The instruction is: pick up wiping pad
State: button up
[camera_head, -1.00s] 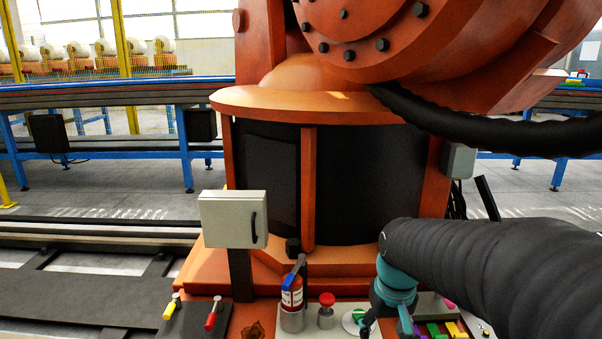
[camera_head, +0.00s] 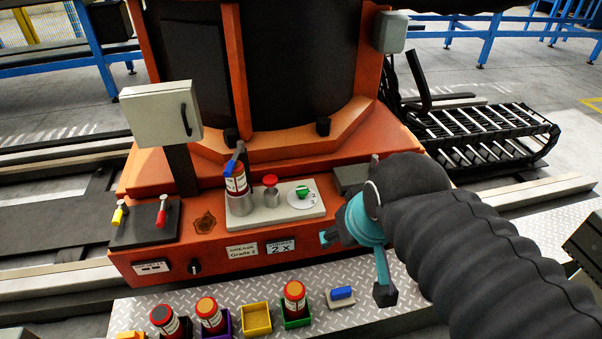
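What looks like the wiping pad (camera_head: 341,297), a small grey block with a blue top, lies on the metal tread-plate deck at the lower middle. My gripper (camera_head: 356,266), teal with dark tips, hangs above and slightly right of it. The two fingers are spread wide apart and nothing shows between them. The pad is clear of the fingers in the picture; the exact height gap cannot be told. My dark ribbed arm comes in from the right and hides part of the deck and the orange base.
Left of the pad are a bottle in a green holder (camera_head: 296,322), an empty yellow tray (camera_head: 256,319) and more red-capped bottles (camera_head: 209,312). Behind stands the orange machine base (camera_head: 225,255) with a grease can (camera_head: 237,188), red button (camera_head: 270,182) and green knob (camera_head: 303,191).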

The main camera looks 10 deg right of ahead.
aim_at(339, 297)
jog(key=u, duration=0.45)
jog(key=k, duration=1.05)
jog(key=z, duration=0.4)
jog(key=i, duration=0.5)
jog(key=z, duration=0.05)
